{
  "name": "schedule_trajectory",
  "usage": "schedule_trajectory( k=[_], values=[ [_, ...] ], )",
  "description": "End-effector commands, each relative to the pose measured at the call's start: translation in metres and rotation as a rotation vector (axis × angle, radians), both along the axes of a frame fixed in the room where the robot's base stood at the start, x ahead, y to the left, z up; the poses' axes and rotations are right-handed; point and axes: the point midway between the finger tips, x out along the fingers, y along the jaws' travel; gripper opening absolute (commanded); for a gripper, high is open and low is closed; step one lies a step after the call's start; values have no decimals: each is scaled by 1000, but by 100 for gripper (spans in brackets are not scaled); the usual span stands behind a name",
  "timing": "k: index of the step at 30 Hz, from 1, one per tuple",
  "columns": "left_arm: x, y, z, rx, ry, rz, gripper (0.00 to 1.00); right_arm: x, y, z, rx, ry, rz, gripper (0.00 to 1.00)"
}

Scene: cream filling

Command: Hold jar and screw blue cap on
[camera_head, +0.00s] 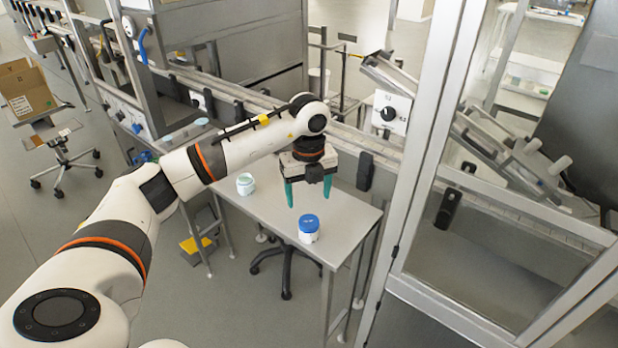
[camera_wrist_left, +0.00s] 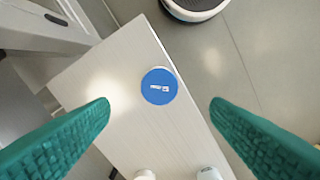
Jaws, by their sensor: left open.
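A small white jar (camera_head: 308,238) stands upright near the front corner of the grey table. A blue cap (camera_head: 309,221) sits on top of it; I cannot tell whether it is screwed tight. In the left wrist view the round blue cap (camera_wrist_left: 159,86) is seen from above, with a small white label, and it hides most of the jar. My left gripper (camera_head: 308,190) points down with its green fingers open, above and behind the jar in the head view. In the left wrist view its fingertips (camera_wrist_left: 160,106) are on either side of the cap, apart from it. My right gripper is not in view.
Another white jar (camera_head: 245,186) with a pale green top stands at the table's left side. The table (camera_head: 345,225) is mostly bare between them. A metal-framed glass enclosure (camera_head: 425,150) stands close on the right, and a conveyor line runs behind the table.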

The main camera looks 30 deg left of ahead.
Motion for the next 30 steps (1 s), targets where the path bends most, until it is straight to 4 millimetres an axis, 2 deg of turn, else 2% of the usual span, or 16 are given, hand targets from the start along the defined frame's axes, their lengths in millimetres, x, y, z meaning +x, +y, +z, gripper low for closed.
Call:
schedule_trajectory(
  k=[6,12,18,25,30],
  values=[
    [-1,-1,-42,-2,3,-1,71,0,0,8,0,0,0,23],
    [0,-1,-68,-2,0,-1,71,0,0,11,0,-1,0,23],
    [0,-1,-78,-3,-2,-2,71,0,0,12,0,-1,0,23],
    [0,-1,-79,-3,-2,-2,71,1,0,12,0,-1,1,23],
    [0,-1,-78,-3,-2,-2,45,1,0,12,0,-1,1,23]
  ],
)
